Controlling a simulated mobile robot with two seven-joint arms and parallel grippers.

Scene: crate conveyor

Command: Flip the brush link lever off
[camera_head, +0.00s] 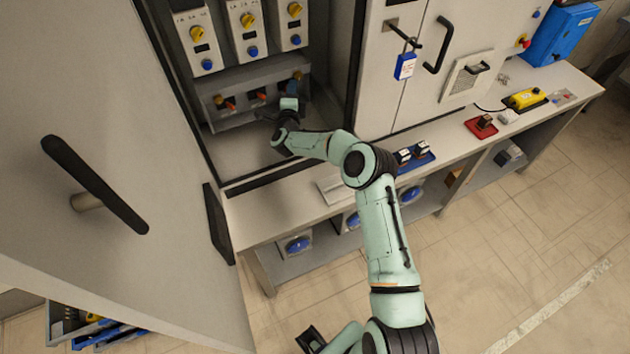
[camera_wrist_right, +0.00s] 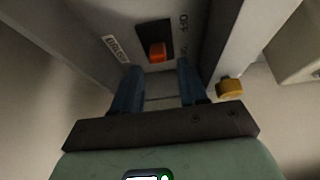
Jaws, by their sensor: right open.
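An orange lever (camera_wrist_right: 157,52) sits in a black slot on a grey panel in the right wrist view. A small white label is left of it, too blurred to read with certainty, and "OFF" lettering seems to stand to its right. My right gripper (camera_wrist_right: 158,88) is open, with its two blue fingers on either side of the line to the lever and nothing between them. In the head view my right gripper (camera_head: 292,92) is at the right end of the lever panel (camera_head: 212,92) inside the cabinet, partly hiding it. My left gripper (camera_head: 311,340) seems to show partly at the bottom edge.
Orange levers (camera_head: 230,104) show further left on the panel. Yellow rotary knobs (camera_head: 197,33) and blue buttons are above. The open cabinet door (camera_head: 120,270) stands at left. A blue padlock tag (camera_head: 405,66) hangs at right. A yellow knob (camera_wrist_right: 230,88) is close to the right finger.

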